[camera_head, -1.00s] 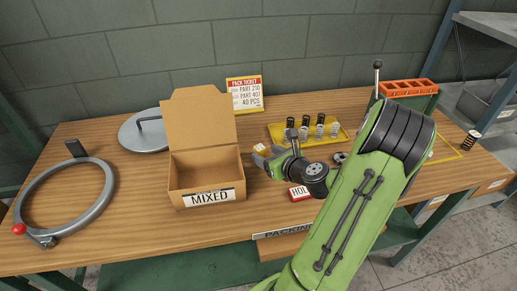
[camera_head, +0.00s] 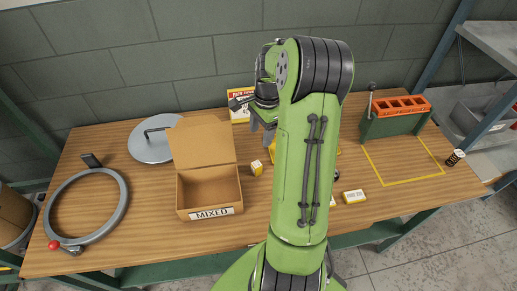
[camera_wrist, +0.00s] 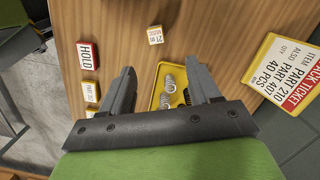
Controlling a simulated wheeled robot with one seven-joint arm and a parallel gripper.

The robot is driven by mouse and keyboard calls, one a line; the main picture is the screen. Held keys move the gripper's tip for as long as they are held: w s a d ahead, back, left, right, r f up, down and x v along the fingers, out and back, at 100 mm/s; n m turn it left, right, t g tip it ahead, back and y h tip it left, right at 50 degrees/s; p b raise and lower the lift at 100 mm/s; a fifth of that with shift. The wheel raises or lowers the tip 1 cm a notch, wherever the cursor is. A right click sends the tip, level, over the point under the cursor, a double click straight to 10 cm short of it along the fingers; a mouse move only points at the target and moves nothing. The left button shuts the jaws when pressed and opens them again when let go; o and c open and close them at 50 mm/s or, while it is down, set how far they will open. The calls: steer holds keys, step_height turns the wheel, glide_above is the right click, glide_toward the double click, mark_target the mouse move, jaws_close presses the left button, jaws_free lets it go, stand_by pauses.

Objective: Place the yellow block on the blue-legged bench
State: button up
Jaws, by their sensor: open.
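A small yellow block (camera_head: 256,168) with a pale face stands on the wooden tabletop, just right of the MIXED box. In the wrist view a small pale-topped, lettered block (camera_wrist: 155,37) lies beyond my fingers and appears to be the same one. A second yellow-sided block with a white label (camera_head: 353,197) lies right of my arm; a labelled one (camera_wrist: 90,92) also shows in the wrist view. My gripper (camera_wrist: 163,76) is open above the table, with nothing held. In the head view my arm hides much of it. I see no clearly blue-legged bench; a blue-grey upright (camera_head: 442,45) stands at right.
The open MIXED box (camera_head: 210,190), a grey ring (camera_head: 122,205) and a round lid (camera_head: 150,150) occupy the left. A yellow tray of springs (camera_wrist: 156,98) lies below my fingers. An orange-topped green rack (camera_head: 398,122) stands behind an empty yellow outline (camera_head: 410,182). Grey shelving is at right.

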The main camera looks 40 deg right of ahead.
mark_target(257, 164)
steer(key=f, duration=0.5)
steer(key=a+f+b, duration=0.1)
steer(key=f, duration=0.4)
steer(key=a+f+b, duration=0.1)
steer(key=f, duration=0.4)
steer(key=shift+a+f, duration=0.1)
steer(key=shift+f, duration=0.2)
steer(key=shift+s, duration=0.1)
steer(key=c, duration=1.1)
step_height(257, 164, up, 10)
steer(key=shift+r+p, duration=0.1)
steer(key=shift+p, duration=0.35)
steer(key=shift+c, duration=0.2)
